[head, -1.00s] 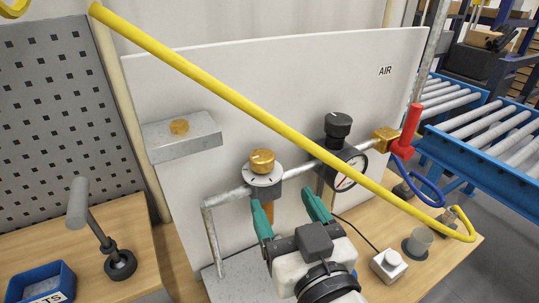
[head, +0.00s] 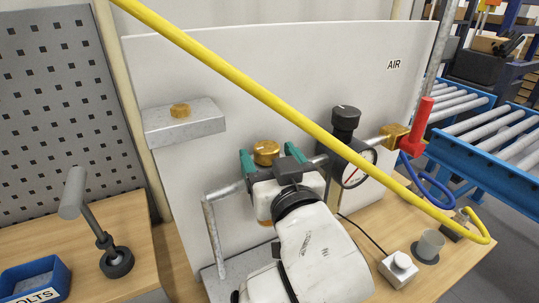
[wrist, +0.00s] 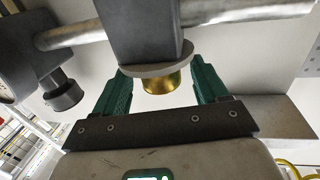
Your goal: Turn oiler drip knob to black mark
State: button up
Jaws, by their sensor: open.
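The brass oiler drip knob (head: 266,150) sits on top of the oiler on the horizontal air pipe. In the wrist view the knob (wrist: 167,83) shows below a pale round collar (wrist: 155,60). My gripper (head: 271,156) is open, with one green finger on each side of the knob. In the wrist view the gripper (wrist: 160,80) shows a gap between the knob and each finger. The collar's markings are hidden behind my gripper in the head view. I cannot make out the black mark.
A yellow hose (head: 250,88) crosses diagonally in front of the board. A black-capped regulator (head: 345,122) and gauge (head: 357,170) stand right of the oiler, then a red valve handle (head: 422,122). A grey block with a brass cap (head: 181,111) is on the left.

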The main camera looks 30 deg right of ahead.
jog(key=shift+w, duration=0.15)
jog(key=c, duration=1.1)
